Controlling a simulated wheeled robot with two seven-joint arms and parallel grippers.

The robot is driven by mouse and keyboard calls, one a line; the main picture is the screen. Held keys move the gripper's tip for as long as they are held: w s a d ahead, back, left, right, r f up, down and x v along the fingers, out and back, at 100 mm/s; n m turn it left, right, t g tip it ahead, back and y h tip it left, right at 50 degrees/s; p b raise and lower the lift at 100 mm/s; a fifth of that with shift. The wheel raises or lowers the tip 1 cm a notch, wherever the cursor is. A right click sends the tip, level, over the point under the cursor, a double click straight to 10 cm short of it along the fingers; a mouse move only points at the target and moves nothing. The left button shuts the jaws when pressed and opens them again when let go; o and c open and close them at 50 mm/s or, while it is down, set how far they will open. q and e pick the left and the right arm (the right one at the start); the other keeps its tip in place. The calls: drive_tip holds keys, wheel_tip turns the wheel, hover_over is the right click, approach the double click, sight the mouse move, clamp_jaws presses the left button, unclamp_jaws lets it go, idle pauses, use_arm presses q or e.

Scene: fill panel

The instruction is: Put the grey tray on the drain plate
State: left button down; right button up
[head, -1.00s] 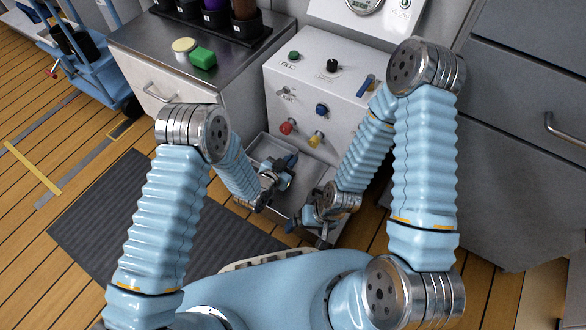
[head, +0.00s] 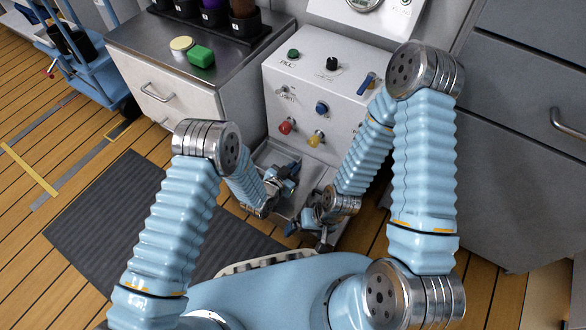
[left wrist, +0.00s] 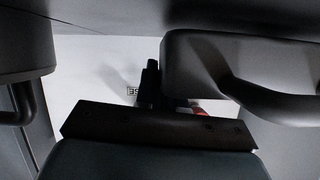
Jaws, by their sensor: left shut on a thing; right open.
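The grey tray (head: 268,153) shows as a pale metal surface with a raised rim at the foot of the white panel. My arms cover much of it. I cannot clearly tell its edge from the drain plate, nor whether the two touch. My left gripper (head: 291,170) is shut on the tray at its left part, just below the panel's front. In the left wrist view its dark jaw (left wrist: 152,85) is against a pale background, and the grip itself is unclear. My right gripper (head: 292,227) is open, low at the tray's near side, partly hidden by its wrist.
The white panel (head: 305,95) carries a red knob (head: 285,127), a yellow knob (head: 316,139) and other controls. A cabinet (head: 180,95) stands left, grey drawers (head: 510,150) right. A dark mat (head: 120,215) lies on open floor at left.

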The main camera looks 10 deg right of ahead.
use_arm(q)
drive_tip(key=shift+f, duration=0.25)
drive_tip(key=c, duration=1.2)
unclamp_jaws()
drive_tip(key=shift+f, duration=0.1)
drive_tip(key=shift+c, duration=0.2)
